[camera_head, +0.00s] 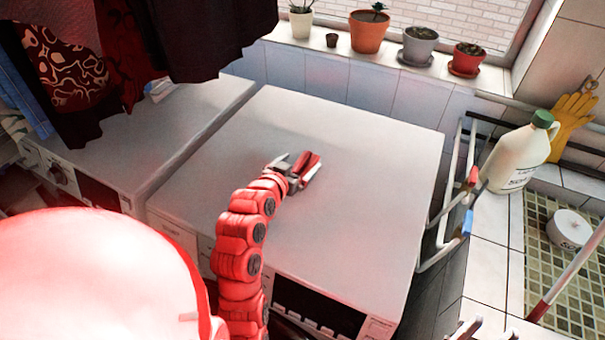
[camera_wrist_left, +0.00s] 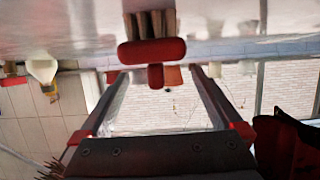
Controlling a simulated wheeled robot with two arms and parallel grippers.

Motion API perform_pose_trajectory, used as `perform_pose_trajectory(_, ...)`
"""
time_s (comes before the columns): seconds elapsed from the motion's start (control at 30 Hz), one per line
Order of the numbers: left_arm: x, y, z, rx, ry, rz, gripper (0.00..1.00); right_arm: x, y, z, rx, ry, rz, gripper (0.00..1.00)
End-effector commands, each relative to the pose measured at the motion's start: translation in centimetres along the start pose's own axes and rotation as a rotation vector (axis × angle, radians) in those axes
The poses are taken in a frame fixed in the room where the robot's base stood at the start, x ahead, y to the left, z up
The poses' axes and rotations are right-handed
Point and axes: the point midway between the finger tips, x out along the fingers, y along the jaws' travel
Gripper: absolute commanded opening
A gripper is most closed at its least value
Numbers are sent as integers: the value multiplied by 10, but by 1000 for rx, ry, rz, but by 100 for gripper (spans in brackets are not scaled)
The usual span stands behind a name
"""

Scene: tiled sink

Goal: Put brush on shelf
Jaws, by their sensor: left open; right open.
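A small red brush (camera_head: 311,167) lies on the white top of the middle appliance (camera_head: 370,160). In the left wrist view the brush (camera_wrist_left: 152,50) shows a red body with brownish bristles, just ahead of the fingertips. My left gripper (camera_head: 291,168) is open right beside the brush; in the head view I cannot tell whether its fingers touch it. In the left wrist view its two fingers (camera_wrist_left: 158,75) are apart with nothing held. My right gripper (camera_head: 487,331) shows only its tips at the bottom edge, apart and empty. I cannot tell which surface is the shelf.
Potted plants (camera_head: 369,33) stand on the window sill (camera_head: 340,52). Dark clothes (camera_head: 205,35) hang at upper left. A white rack (camera_head: 445,225) is at the appliance's right side. A jug (camera_head: 513,158) and yellow gloves (camera_head: 572,122) are by the sink. The appliance top is otherwise clear.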

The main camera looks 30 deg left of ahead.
Motion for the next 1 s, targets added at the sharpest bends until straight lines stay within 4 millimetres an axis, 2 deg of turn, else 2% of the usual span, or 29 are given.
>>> perform_pose_trajectory(0.27,26,3,-2,-2,-8,3,100,27,1,-5,0,0,0,49)
perform_pose_trajectory(0.4,43,3,0,0,-6,3,100,33,2,-6,0,0,0,49)
perform_pose_trajectory(0.7,49,2,1,1,0,0,100,33,2,-6,0,0,0,49)
perform_pose_trajectory(1.0,49,2,2,0,-1,0,46,33,2,-6,0,0,0,49)
